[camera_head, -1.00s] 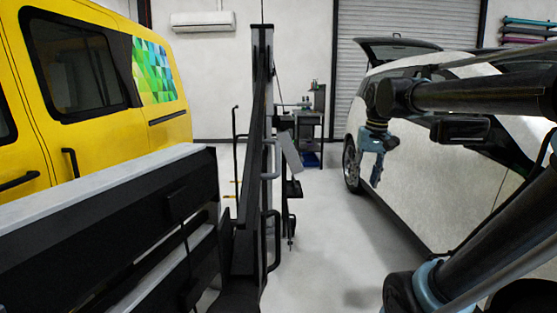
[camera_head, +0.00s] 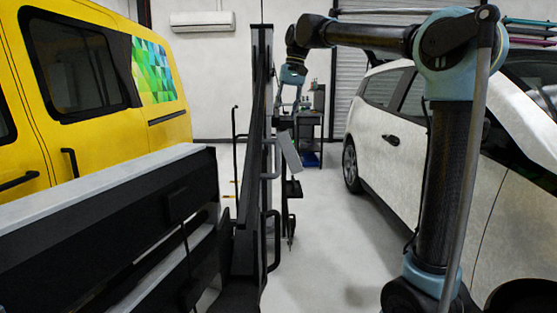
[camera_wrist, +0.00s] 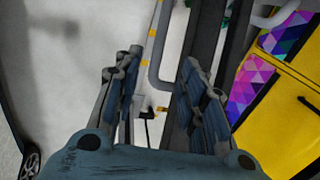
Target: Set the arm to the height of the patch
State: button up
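The patch (camera_head: 153,70), a green and blue triangle pattern, is on the upper side of the yellow van (camera_head: 110,140) at the left of the head view. My gripper (camera_head: 287,104) hangs from my raised arm, right of the patch in the picture and beside the dark upright post, with its fingers pointing down. In the wrist view my gripper (camera_wrist: 157,70) has its two fingers apart, with nothing held between them. At the right of the wrist view, yellow panels carry a purple and pink triangle pattern (camera_wrist: 262,82); I cannot tell whether it belongs to the same patch.
The tall dark post (camera_head: 253,150) with bars stands between the van and my arm. A white car (camera_head: 385,145) is at the right. A workbench (camera_head: 308,135) is at the back wall. Clear grey floor (camera_head: 340,230) lies between post and car.

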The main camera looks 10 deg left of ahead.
aim_at(278, 153)
jog(key=a+f, duration=0.1)
jog(key=f, duration=0.4)
jog(key=a+f, duration=0.1)
jog(key=f, duration=0.5)
jog(key=s+a+f, duration=0.1)
jog(key=f, duration=0.5)
grip_shut()
